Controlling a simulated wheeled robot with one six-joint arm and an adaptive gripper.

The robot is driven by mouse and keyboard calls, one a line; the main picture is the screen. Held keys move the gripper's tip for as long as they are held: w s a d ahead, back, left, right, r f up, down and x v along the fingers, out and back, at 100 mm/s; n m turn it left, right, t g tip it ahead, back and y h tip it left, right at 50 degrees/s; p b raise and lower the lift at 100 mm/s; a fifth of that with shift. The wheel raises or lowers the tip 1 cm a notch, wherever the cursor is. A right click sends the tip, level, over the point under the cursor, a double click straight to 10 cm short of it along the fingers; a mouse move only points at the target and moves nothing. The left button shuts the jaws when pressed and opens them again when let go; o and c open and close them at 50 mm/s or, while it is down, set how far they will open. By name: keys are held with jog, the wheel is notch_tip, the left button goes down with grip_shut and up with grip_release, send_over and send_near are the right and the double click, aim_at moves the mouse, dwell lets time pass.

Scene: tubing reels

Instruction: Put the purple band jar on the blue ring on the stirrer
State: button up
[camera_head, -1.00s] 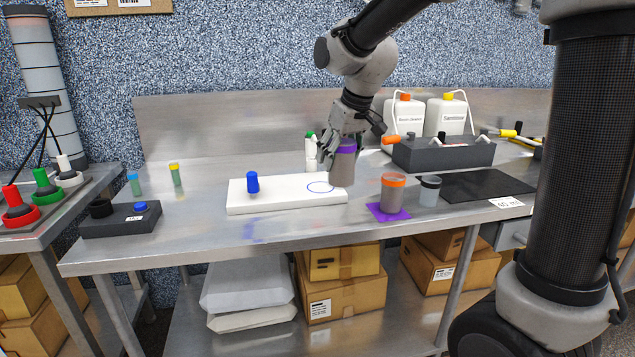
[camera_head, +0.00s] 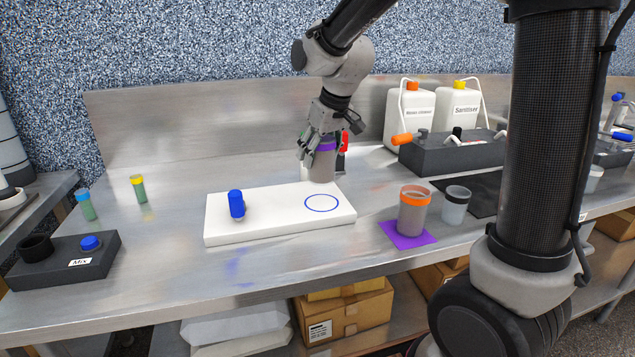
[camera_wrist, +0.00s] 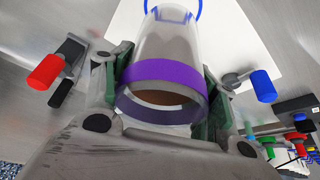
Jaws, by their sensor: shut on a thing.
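The purple band jar (camera_head: 321,166) is a greyish jar with a purple band near its top. My gripper (camera_head: 320,148) is shut on it near the band, and it looks upright at the back edge of the stirrer. In the wrist view the jar (camera_wrist: 168,50) sits between my fingers (camera_wrist: 160,95). The white stirrer (camera_head: 265,221) is a flat slab with a blue knob at its left. The blue ring (camera_head: 321,203) is drawn on its right part and is bare, in front of the jar. I cannot tell whether the jar touches anything below.
An orange band jar (camera_head: 414,215) stands on a purple square (camera_head: 427,239), right of the stirrer. A Mix box (camera_head: 62,262) is at left.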

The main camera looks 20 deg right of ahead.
aim_at(330, 141)
jog(key=shift+f, duration=3.1)
jog(key=shift+f, duration=0.15)
jog(key=o, duration=1.2)
jog(key=shift+o, duration=0.2)
jog(key=shift+s+r, duration=0.1)
jog(key=shift+r, duration=0.4)
jog(key=v, duration=1.1)
jog(key=shift+s+d+r, duration=0.1)
jog(key=shift+s, duration=0.15)
jog(key=s+d+m, duration=0.1)
jog(key=s+d, duration=0.3)
jog(key=s, duration=0.3)
jog(key=s+d+f+m+h, duration=0.1)
jog(key=s+d+m, duration=0.1)
jog(key=s+d, duration=0.3)
jog(key=s+d+m, duration=0.1)
jog(key=s+d, duration=0.3)
jog(key=s, duration=0.7)
jog(key=shift+s+d+f+m+h, duration=0.2)
jog(key=shift+d+f+m+h, duration=0.1)
jog(key=shift+f+h, duration=0.1)
